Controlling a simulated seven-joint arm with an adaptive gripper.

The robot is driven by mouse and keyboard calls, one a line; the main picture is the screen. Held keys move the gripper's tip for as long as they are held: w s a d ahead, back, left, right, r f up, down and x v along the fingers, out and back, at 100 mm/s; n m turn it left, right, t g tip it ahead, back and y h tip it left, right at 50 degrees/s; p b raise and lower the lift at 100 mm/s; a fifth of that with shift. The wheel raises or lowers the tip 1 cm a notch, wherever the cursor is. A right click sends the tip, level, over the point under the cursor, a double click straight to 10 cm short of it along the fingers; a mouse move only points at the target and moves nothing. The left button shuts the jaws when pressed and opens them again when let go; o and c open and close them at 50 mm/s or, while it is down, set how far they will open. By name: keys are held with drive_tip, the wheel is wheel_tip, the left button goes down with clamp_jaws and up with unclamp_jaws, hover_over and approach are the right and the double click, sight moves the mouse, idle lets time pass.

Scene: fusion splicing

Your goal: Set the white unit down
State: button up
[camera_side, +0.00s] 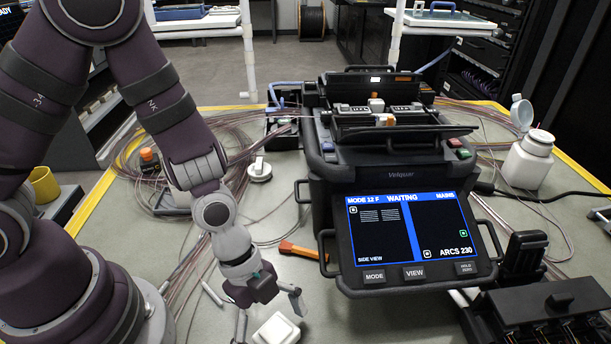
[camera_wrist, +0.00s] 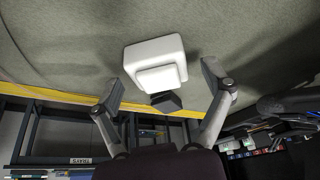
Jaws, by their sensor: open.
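The white unit (camera_side: 277,330) is a small blocky piece with rounded edges, at the bottom edge of the side view, partly cut off. It appears to rest on the grey work surface. In the wrist view the white unit (camera_wrist: 152,54) shows a wide body, a smaller raised block and a dark piece at its near end. My gripper (camera_side: 269,311) is open, just above and beside the unit. In the wrist view my gripper (camera_wrist: 161,80) has its fingers spread on either side, with visible gaps to the unit. Nothing is held.
A black fusion splicer (camera_side: 375,165) with its screen (camera_side: 408,230) stands right of my gripper. An orange-handled tool (camera_side: 300,250) lies beside it. A black rack (camera_side: 550,310) is at lower right, a white bottle (camera_side: 528,158) at right. Loose fibre coils lie behind and left.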

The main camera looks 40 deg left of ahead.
drive_tip(key=a+r+n+t+y, duration=0.2)
drive_tip(key=a+r+n, duration=0.5)
drive_tip(key=r+n, duration=0.2)
drive_tip(key=a+r+n+t+y, duration=0.2)
drive_tip(key=a+r+n+t, duration=0.1)
drive_tip(key=a+r+n, duration=0.5)
wheel_tip(320, 180, up, 3)
drive_tip(key=shift+w+a+r+n+t, duration=0.15)
drive_tip(key=shift+w+n+t, duration=0.15)
drive_tip(key=shift+n, duration=0.2)
